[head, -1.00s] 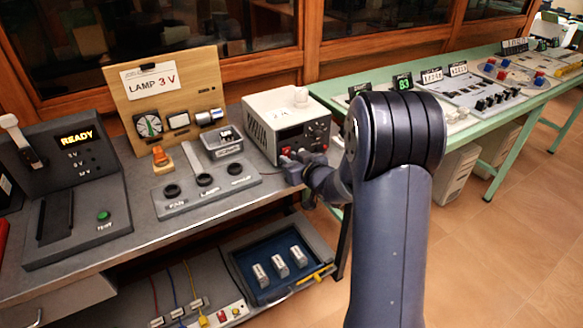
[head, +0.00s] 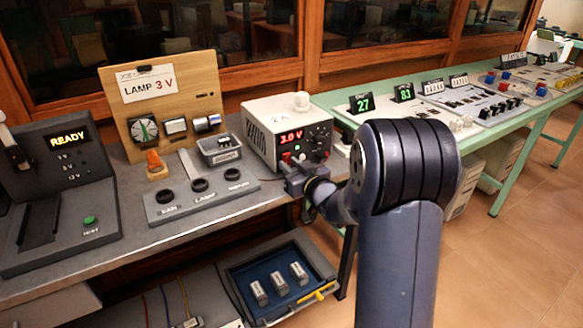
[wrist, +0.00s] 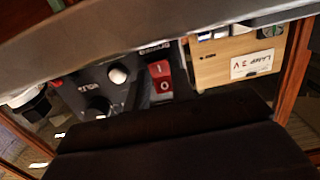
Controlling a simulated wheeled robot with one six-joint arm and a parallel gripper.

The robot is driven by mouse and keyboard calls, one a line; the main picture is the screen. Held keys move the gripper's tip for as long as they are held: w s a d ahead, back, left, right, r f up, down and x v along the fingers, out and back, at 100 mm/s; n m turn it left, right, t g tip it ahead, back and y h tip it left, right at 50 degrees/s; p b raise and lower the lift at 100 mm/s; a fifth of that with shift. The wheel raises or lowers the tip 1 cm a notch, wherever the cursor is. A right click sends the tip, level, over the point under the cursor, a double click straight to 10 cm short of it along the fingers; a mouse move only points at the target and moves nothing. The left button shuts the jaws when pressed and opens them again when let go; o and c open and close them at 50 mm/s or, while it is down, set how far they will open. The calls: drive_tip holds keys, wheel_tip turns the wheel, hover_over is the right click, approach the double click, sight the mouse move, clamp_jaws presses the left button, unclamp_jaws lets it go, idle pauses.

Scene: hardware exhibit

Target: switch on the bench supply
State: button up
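The bench supply (head: 262,130) is a white box with a dark front panel at the bench's right end. Its display (head: 291,137) is lit and reads 3.0 V in red. Its red rocker switch (head: 286,157), marked I and O, is low on the left of the panel. The wrist view shows the switch (wrist: 160,76) uncovered, beside dark and light knobs. My gripper (head: 297,181) is just in front of and below the switch, with no object visible in it. A dark block fills the wrist view's lower part; the finger gap is not clear.
A wooden board (head: 190,85) with a "LAMP 3 V" card stands left of the supply. A grey socket strip (head: 200,195) and a small bin (head: 219,148) are on the bench. Below, an open blue drawer (head: 250,275) holds several cells. A green table (head: 470,140) is at the right.

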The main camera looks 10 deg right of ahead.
drive_tip(key=o, duration=0.4)
drive_tip(key=v, duration=1)
drive_tip(key=shift+s, duration=0.35)
drive_tip(key=shift+w, duration=0.1)
drive_tip(key=x, duration=1)
drive_tip(key=shift+w+r, duration=0.1)
drive_tip(key=shift+w, duration=0.3)
drive_tip(key=shift+s+r+p, duration=0.15)
drive_tip(key=shift+p, duration=0.7)
drive_tip(key=shift+f+g, duration=0.2)
drive_tip(key=shift+g, duration=0.1)
